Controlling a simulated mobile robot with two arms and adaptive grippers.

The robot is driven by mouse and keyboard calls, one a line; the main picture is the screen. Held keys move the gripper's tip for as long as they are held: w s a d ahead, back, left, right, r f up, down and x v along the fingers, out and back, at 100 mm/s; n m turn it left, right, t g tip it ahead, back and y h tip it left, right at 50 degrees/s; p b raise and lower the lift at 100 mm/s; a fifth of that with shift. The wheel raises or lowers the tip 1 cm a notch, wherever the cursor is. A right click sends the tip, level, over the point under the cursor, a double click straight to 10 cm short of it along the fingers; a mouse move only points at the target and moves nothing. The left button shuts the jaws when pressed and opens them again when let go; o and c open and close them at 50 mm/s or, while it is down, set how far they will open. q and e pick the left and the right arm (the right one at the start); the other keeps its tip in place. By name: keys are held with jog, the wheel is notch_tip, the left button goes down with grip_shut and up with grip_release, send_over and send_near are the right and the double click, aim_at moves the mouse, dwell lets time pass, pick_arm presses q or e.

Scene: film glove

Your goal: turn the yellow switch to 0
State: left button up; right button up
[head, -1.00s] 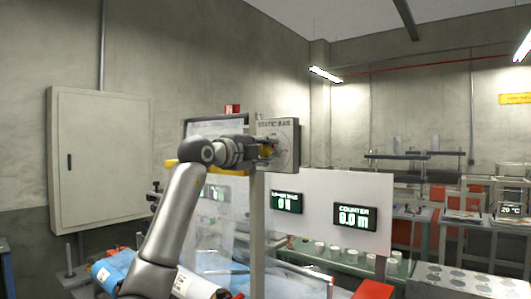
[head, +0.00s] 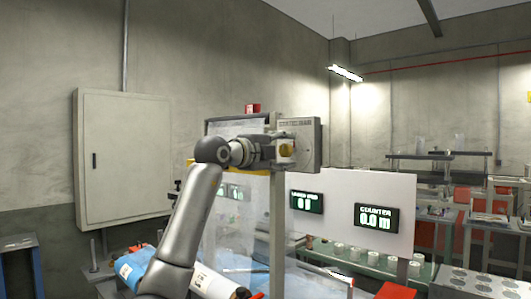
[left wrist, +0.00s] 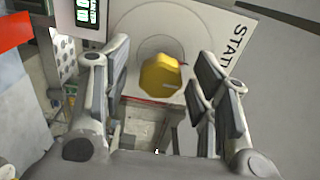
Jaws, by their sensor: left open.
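The yellow switch (left wrist: 161,76) is a faceted knob on a grey panel (left wrist: 215,30) with lettering that begins "STAT". In the left wrist view it sits between the spread fingers of my left gripper (left wrist: 165,95), with a gap on both sides. In the head view the switch (head: 286,150) shows at the fingertips of my left gripper (head: 280,149), in front of the panel marked "STATIC BAR". The gripper is open and holds nothing. The switch's position mark and the 0 label cannot be read. My right gripper is not in view.
A post (head: 277,235) carries the panel. To its right a white board holds two displays, one (head: 374,217) reading "COUNTER 0.0 m". Clear sheeting and blue-and-white rolls (head: 140,265) lie below my left arm. A grey wall cabinet (head: 122,155) is at the left.

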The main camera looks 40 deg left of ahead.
pick_arm(q)
jog(key=s+a, duration=0.1)
jog(key=s, duration=0.9)
jog(key=shift+s, duration=0.35)
